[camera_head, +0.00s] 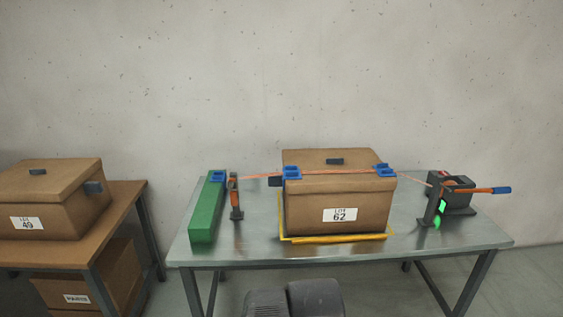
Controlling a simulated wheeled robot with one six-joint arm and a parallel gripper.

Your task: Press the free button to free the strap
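A thin orange-pink strap (344,172) runs over the brown lidded box (300,215) labelled 62, passing blue corner pieces (291,172) on its top edges. On the left it reaches an upright post with an orange part (235,190). On the right it reaches a dark tensioning device (458,198) with an orange lever (475,190) ending in a blue handle. The device has a small red patch (443,173) on top and a bright green patch (442,207) in front. I cannot tell which is the free button.
The box stands inside a yellow outline on a grey metal table (250,253). A long green block (207,210) lies at the table's left end. A wooden table at far left carries box 49 (50,200). The table's front right is clear.

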